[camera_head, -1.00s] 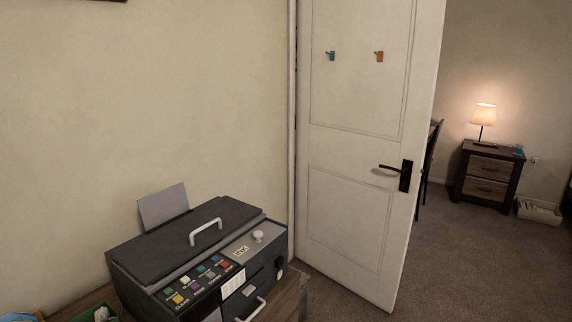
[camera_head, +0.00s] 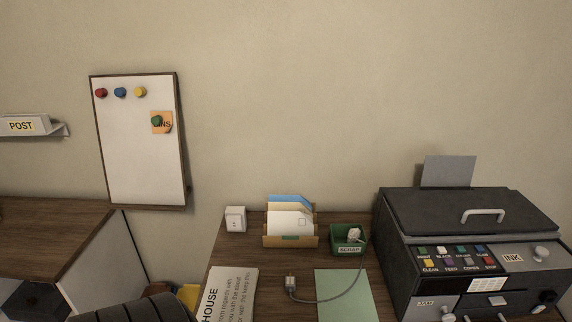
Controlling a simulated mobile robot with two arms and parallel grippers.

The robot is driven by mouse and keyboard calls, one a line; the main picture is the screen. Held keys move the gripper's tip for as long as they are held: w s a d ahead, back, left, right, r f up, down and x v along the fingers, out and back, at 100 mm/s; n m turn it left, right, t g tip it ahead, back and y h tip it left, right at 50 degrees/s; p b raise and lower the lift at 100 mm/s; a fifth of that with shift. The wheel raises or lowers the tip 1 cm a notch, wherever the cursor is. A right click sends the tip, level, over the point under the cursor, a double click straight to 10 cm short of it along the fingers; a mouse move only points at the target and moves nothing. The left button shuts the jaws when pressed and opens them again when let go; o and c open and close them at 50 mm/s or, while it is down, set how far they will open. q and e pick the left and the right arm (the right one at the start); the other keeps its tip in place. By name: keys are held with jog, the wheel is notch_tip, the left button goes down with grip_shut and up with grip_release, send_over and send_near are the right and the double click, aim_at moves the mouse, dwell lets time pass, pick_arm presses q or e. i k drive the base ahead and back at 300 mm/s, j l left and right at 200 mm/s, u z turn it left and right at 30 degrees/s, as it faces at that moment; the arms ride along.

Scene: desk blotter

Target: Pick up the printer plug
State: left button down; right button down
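A small grey plug (camera_head: 291,282), apparently the printer plug, lies on the wooden desk between the printed sheet and the green sheet. Its grey cable (camera_head: 335,296) curves over the green sheet and up to the green scrap bin, where I lose sight of it. The dark printer (camera_head: 465,212) stands at the right of the desk. A white wall socket (camera_head: 236,219) is at the back left of the desk. Neither of my grippers is in view.
A letter rack (camera_head: 291,241) with envelopes and the scrap bin (camera_head: 349,250) stand at the back. A printed sheet (camera_head: 232,294) and a green sheet (camera_head: 345,298) flank the plug. A dark ribbed object (camera_head: 150,308) is at lower left. A whiteboard (camera_head: 140,165) hangs above.

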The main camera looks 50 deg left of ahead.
aim_at(291, 281)
jog(key=u, duration=1.6)
